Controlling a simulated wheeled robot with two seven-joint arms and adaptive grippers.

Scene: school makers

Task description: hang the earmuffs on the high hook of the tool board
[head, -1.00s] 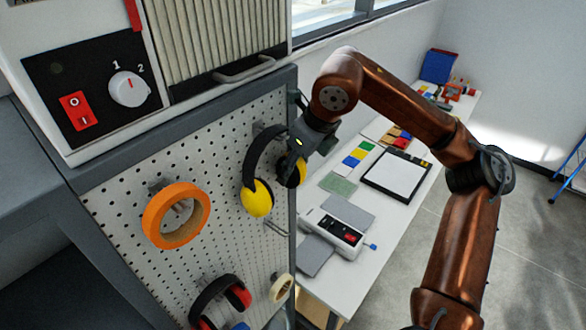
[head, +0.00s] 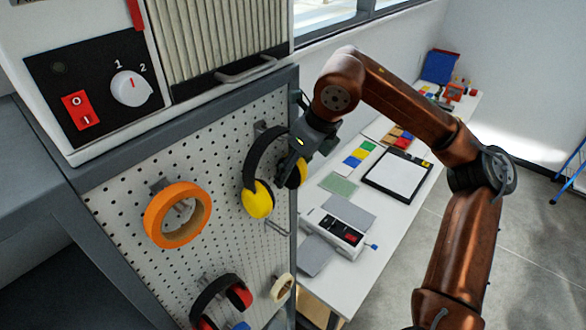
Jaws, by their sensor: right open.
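The yellow earmuffs (head: 257,198) with a black headband hang at the upper right of the white pegboard tool board (head: 126,228). The headband top is at a metal hook (head: 260,127) high on the board. My right gripper (head: 296,145) is at the right side of the headband, close beside it, and is open. Its fingertips are partly hidden, and I cannot tell whether they touch the band. A second pair of earmuffs, with red cups (head: 238,296), hangs low on the board. My left gripper is not in view.
An orange tape roll (head: 178,214) hangs on the board's left, and a beige roll (head: 282,287) low on the right. A grey and white machine (head: 85,75) stands above the board. A white table (head: 385,222) with a device, cards and blocks stands behind my right arm.

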